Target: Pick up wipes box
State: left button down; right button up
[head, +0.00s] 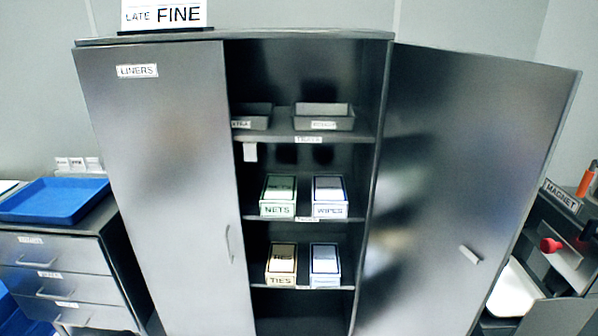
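The wipes box (329,197) is a white box with a dark top and a "WIPES" label. It stands on the middle shelf (360,212) inside the metal cabinet (158,180), right of the "NETS" box (278,196), with a small gap between them. The cabinet's right door (465,170) is swung open and its left door, labelled "LINERS", is shut. Neither of my grippers is in view.
Two grey trays (323,117) sit on the upper shelf. A "TIES" box (281,265) and a bluish box (324,266) stand on the lower shelf. A drawer unit with a blue tray (52,200) is at left. Equipment with a red knob (550,245) is at right.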

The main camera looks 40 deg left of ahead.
aim_at(330, 201)
jog(key=u, duration=1.75)
